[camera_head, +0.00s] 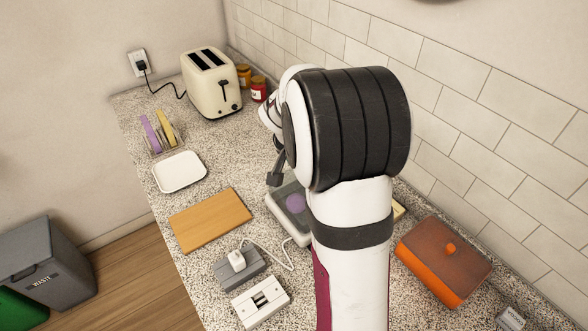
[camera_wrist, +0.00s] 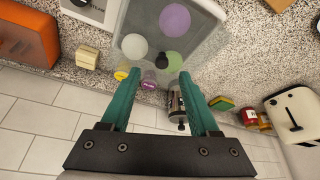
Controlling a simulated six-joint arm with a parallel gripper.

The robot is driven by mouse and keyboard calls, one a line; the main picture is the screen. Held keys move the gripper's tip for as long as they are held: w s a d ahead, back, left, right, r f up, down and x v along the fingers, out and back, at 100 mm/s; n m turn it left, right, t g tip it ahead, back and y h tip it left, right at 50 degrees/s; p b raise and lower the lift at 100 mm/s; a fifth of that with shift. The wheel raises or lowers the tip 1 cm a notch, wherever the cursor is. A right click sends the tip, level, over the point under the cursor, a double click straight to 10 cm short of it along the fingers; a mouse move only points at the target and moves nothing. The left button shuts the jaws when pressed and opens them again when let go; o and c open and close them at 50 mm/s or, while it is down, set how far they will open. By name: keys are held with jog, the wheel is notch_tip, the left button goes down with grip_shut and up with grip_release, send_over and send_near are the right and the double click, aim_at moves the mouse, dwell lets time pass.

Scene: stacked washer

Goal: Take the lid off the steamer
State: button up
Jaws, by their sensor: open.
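The steamer (camera_wrist: 205,40) is a pale box with a see-through lid (camera_wrist: 150,22); round purple, green and white things show through it. A small black knob (camera_wrist: 162,57) sits on the lid. In the head view the steamer (camera_head: 285,212) is partly hidden by my arm, and its knob cannot be made out. My gripper (camera_wrist: 158,72) is open, with its two teal fingers apart and nothing between them. In the wrist view the knob appears just beyond the gap between the fingertips. In the head view only a dark part of my gripper (camera_head: 274,180) shows, near the steamer's far end.
An orange box (camera_head: 445,258) stands at the right by the tiled wall. A cutting board (camera_head: 210,219), white plate (camera_head: 180,172), power strip (camera_head: 240,268) and toaster (camera_head: 211,84) lie around. A dark bottle (camera_wrist: 177,103) and small jars (camera_wrist: 149,84) stand behind the steamer.

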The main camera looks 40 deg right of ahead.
jog(key=x, duration=0.5)
jog(key=shift+w+d+f, duration=0.1)
jog(key=shift+w, duration=0.1)
grip_shut()
